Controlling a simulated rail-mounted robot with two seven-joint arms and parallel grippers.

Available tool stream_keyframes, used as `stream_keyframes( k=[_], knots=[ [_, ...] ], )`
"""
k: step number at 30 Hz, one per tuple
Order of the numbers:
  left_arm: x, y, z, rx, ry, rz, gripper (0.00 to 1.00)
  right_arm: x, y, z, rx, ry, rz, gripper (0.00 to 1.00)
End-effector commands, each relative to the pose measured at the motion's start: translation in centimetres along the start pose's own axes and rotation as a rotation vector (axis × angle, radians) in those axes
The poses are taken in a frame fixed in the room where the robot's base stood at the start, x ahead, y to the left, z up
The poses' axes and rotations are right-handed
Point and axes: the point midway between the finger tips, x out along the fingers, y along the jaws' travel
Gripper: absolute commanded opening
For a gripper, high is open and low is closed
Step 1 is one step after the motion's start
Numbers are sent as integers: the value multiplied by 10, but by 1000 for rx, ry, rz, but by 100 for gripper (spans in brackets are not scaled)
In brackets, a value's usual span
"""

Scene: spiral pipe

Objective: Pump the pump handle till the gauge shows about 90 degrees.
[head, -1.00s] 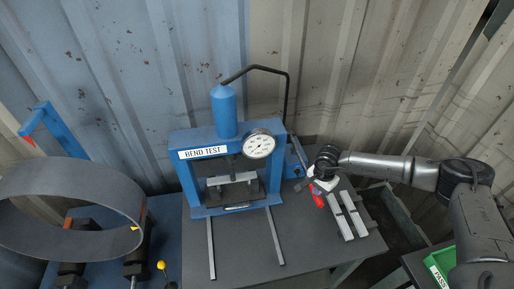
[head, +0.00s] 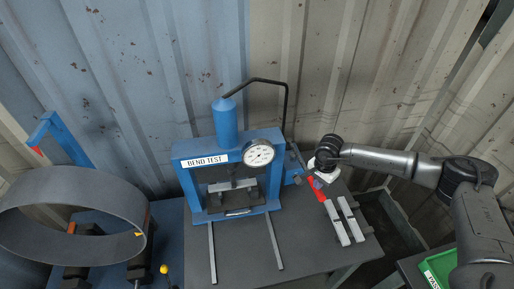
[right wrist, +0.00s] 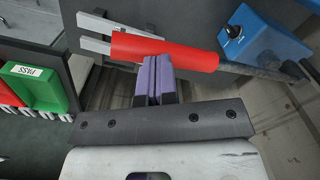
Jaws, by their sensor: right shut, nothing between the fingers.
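The pump handle has a red grip (right wrist: 185,51) on a dark rod that runs to the blue pump body (right wrist: 268,42) in the right wrist view. In the head view the red grip (head: 317,189) lies right of the blue press. My right gripper (right wrist: 157,60) is shut and empty, its purple fingertips together and overlapping the grip's near side. I cannot tell whether they touch it. The gripper also shows in the head view (head: 318,182). The round white gauge (head: 259,153) is on the press's upper right; its needle is too small to read. My left gripper is out of view.
The blue bend-test press (head: 188,178) stands on a dark table (head: 240,262). A green bin (head: 437,272) marked PASS stands lower right. A large grey ring (head: 60,205) is at left. A corrugated wall stands behind.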

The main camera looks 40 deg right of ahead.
Motion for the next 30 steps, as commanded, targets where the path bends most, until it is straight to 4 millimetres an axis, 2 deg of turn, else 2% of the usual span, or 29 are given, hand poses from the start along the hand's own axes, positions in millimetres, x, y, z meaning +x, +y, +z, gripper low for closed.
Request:
stream_keyframes(
  k=[1, 18, 24, 30],
  knots=[
    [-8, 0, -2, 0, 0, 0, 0, -11, -1, -1, 0, 1, 1, 0],
    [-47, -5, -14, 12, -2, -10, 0, -85, -9, -5, -1, -1, 1, 0],
    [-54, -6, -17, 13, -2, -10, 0, -100, -12, -7, -1, -1, 1, 0],
    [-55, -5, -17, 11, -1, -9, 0, -103, -12, -7, -1, -1, 0, 0]
  ],
)
